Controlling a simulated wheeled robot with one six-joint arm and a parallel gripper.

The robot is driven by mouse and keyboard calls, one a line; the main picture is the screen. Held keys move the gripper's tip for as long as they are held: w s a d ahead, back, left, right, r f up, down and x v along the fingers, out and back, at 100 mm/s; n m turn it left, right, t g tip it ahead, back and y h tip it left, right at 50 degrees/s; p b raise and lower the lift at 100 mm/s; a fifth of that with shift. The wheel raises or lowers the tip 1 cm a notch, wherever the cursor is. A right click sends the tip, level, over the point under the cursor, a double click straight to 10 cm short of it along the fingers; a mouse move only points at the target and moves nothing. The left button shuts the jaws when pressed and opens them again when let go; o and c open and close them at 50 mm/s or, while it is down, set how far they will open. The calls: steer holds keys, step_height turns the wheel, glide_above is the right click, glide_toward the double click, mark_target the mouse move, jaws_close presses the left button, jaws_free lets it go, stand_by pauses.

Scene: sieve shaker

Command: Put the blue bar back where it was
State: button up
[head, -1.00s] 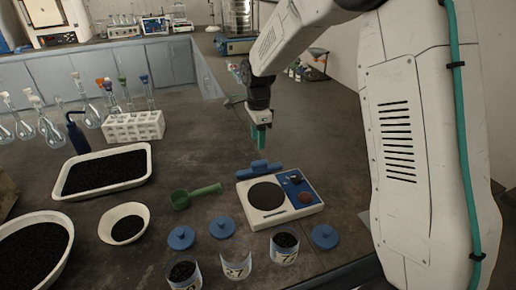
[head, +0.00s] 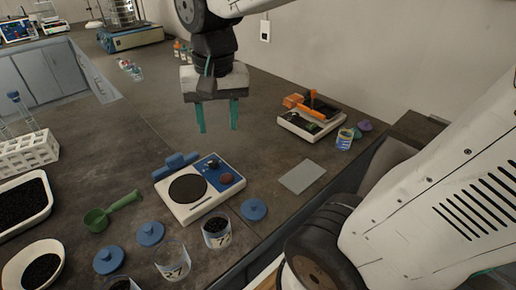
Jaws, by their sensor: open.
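A blue bar (head: 177,163) sits along the back edge of the white balance (head: 205,205). It has a raised block on it; I cannot tell whether it rests on the balance or just behind it. The balance has a round dark pan (head: 187,189) and a blue panel (head: 213,168) at its right. My gripper (head: 217,117) hangs over the bench, its teal fingers pointing down, apart and empty. In the picture it is above and to the right of the bar, not touching it.
A second white device with orange parts (head: 312,112) stands at the right near the wall. A grey flat plate (head: 302,177) lies before it. Jars (head: 217,232), blue lids (head: 254,209) and a green scoop (head: 108,213) surround the balance's front and left. The bench behind the balance is clear.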

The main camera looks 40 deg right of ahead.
steer(key=s+f+n, duration=0.1)
steer(key=s+n, duration=0.4)
steer(key=s, duration=0.6)
steer(key=shift+s+d+f, duration=0.15)
steer(key=shift+d+f, duration=0.1)
